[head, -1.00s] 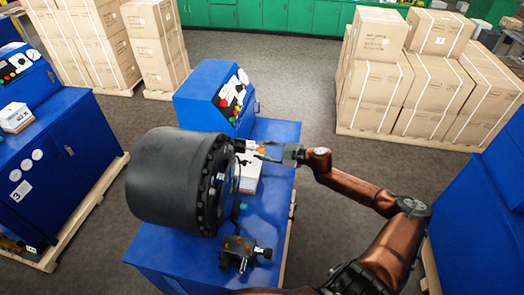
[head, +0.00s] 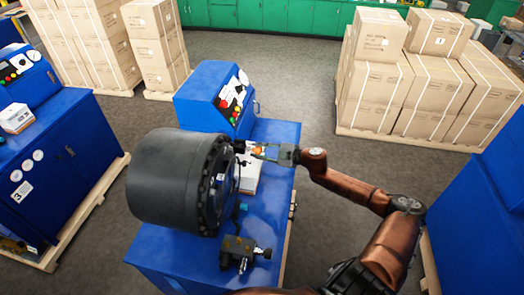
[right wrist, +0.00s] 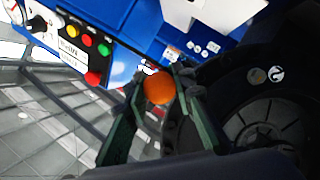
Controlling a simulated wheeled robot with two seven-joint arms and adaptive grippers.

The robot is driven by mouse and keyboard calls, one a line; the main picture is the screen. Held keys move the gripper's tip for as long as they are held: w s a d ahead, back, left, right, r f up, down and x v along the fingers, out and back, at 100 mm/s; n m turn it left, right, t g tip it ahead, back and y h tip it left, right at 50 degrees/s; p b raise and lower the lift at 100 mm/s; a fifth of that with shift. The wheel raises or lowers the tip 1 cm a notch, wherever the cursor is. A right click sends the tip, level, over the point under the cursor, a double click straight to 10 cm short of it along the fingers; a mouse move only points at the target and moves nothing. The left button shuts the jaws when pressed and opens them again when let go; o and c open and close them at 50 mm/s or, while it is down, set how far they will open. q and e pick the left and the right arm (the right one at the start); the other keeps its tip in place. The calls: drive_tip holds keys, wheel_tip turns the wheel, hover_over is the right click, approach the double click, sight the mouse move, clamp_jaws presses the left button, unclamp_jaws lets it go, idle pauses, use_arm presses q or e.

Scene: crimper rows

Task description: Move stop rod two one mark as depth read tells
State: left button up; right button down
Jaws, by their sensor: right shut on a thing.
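A crimper with a big black drum head (head: 172,180) stands on a blue cabinet (head: 185,260) in the middle of the head view. An orange ball knob (right wrist: 159,91) shows large between the fingers in the right wrist view. It is small in the head view, beside the drum's far right rim. My right gripper (head: 257,151) is shut on this orange knob. Whatever rod lies behind the knob is hidden, and I cannot read a depth value. The control panel (head: 233,98) has a dial and coloured buttons. My left gripper is not in view.
A white box or paper (head: 250,178) lies on the cabinet top below my right gripper. A dark metal fixture (head: 238,252) sits at its front. Another blue machine marked 3 (head: 60,170) stands left. Strapped cartons (head: 425,90) stand at the right back. Grey floor lies between.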

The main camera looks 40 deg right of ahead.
drive_tip(key=shift+w+a, duration=0.25)
drive_tip(key=shift+w, duration=0.05)
drive_tip(key=c, duration=2.1)
unclamp_jaws()
drive_tip(key=o, duration=0.5)
drive_tip(key=shift+w+a, duration=0.1)
drive_tip(key=shift+w, duration=0.05)
drive_tip(key=shift+s, duration=0.2)
drive_tip(key=v, duration=1.2)
drive_tip(key=shift+d, duration=0.25)
